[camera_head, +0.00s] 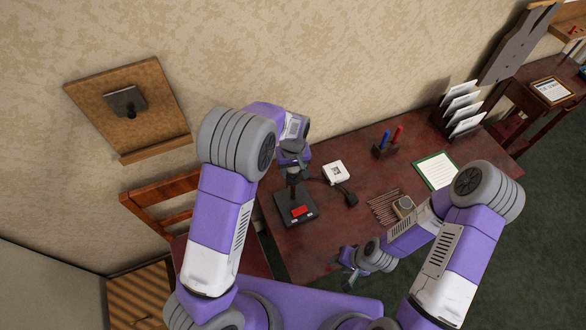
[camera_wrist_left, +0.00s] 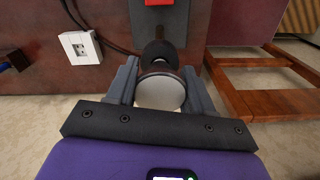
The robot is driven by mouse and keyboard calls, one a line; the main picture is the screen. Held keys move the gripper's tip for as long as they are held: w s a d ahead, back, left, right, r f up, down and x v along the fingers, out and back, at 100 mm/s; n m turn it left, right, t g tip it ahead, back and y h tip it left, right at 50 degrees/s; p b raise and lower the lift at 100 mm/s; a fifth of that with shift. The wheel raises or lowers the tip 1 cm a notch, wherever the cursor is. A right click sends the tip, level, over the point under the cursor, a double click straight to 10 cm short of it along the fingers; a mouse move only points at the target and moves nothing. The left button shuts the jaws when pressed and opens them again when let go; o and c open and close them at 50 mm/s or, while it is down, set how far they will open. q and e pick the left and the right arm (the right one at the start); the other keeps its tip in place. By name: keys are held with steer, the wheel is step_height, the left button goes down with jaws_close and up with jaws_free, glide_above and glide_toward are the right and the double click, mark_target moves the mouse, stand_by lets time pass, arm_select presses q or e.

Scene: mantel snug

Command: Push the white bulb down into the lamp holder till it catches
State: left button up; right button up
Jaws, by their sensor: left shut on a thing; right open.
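The white bulb (camera_wrist_left: 160,94) shows in the left wrist view as a pale dome between my left gripper's fingers (camera_wrist_left: 160,88). The fingers are shut on it from both sides. The dark lamp holder (camera_wrist_left: 158,52) is just beyond the bulb and in line with it; I cannot tell how deep the bulb sits in it. The lamp's black base (camera_head: 296,207) with a red switch (camera_head: 300,211) stands on the table. In the head view my left gripper (camera_head: 292,168) is above the holder and hides the bulb. My right gripper (camera_head: 347,272) is open and empty by the table's front edge.
A white wall socket box (camera_head: 334,173) and a black plug (camera_head: 347,199) lie right of the lamp, with a cable. Thin brown sticks (camera_head: 382,208), a pen stand (camera_head: 385,150), a green-edged sheet (camera_head: 437,171) and a letter rack (camera_head: 460,110) are further right. A wooden chair (camera_head: 160,205) stands left.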

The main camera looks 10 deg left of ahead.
arm_select(q)
steer(key=shift+f+b, duration=0.3)
steer(key=shift+f, duration=0.15)
steer(key=shift+s+f, duration=0.2)
steer(key=shift+f, duration=0.05)
